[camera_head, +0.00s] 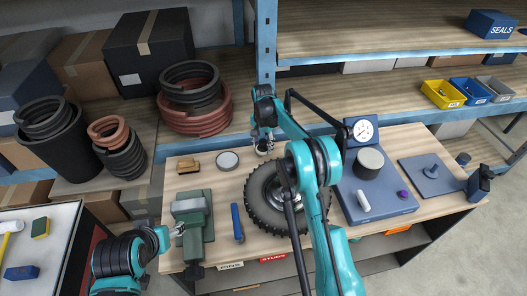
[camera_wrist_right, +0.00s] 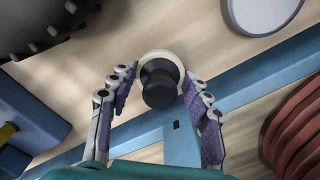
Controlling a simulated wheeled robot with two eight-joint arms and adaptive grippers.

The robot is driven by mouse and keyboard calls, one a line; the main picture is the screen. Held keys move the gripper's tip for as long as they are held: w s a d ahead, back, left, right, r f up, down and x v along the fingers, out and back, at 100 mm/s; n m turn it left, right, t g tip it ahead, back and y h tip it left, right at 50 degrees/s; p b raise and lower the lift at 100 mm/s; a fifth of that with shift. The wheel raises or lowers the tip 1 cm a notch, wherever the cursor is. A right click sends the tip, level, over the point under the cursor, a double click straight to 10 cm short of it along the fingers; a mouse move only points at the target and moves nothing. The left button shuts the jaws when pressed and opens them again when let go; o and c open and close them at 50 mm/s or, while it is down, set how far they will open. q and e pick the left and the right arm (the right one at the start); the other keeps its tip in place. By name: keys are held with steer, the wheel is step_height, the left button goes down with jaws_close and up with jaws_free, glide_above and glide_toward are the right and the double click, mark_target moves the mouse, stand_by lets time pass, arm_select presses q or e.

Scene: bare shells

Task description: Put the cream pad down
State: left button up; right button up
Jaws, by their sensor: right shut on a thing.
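The cream pad is a round cream disc with a black knob; it shows between the fingers in the right wrist view (camera_wrist_right: 148,58). My right gripper (camera_wrist_right: 160,80) is shut on it, one finger on each side. In the head view the right gripper (camera_head: 263,138) is over the back edge of the wooden workbench (camera_head: 215,180), behind the black tyre. The pad is small there, and I cannot tell whether it touches the bench. My left gripper (camera_head: 179,230) is at the left beside a green vise (camera_head: 190,215); its fingers are too small to read.
A black tyre (camera_head: 258,205) lies mid-bench, partly behind my right arm. A round grey-white disc (camera_head: 228,160), a yellow-brown block (camera_head: 188,165) and a blue cylinder (camera_head: 237,222) lie left of it. A blue dial device (camera_head: 375,208) stands right.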

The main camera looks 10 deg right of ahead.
mark_target(263, 150)
step_height(263, 150, down, 3)
steer(key=shift+r, duration=0.15)
steer(key=shift+f, duration=0.25)
steer(key=shift+f+b, duration=0.2)
steer(key=shift+b, duration=0.1)
steer(key=o, duration=1.1)
steer(key=shift+r, duration=0.15)
